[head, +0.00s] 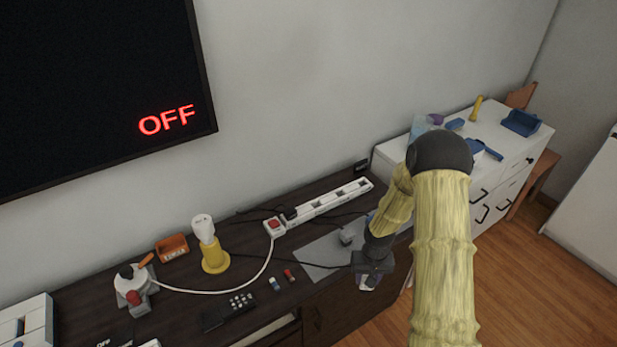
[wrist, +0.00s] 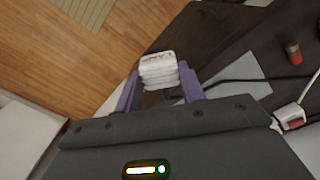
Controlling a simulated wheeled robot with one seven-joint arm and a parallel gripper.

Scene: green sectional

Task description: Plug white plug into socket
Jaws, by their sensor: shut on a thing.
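My gripper (head: 368,278) hangs over the front right edge of the dark desk, below and right of the power strip. In the wrist view its purple fingers (wrist: 160,88) are shut on a white plug (wrist: 158,68). In the head view the plug (head: 369,283) shows only as a small pale patch under the gripper. The white power strip (head: 325,206) lies along the back of the desk, with several sockets and a red switch at its left end. A black plug (head: 288,212) sits at its left part. The strip's switch end (wrist: 290,119) shows at the wrist view's right edge.
A grey mat (head: 315,252) with a small grey object (head: 346,236) lies before the strip. Cables cross the desk. A yellow-based lamp (head: 214,255), remote (head: 228,311) and orange box (head: 172,247) stand left. A white cabinet (head: 510,150) stands right.

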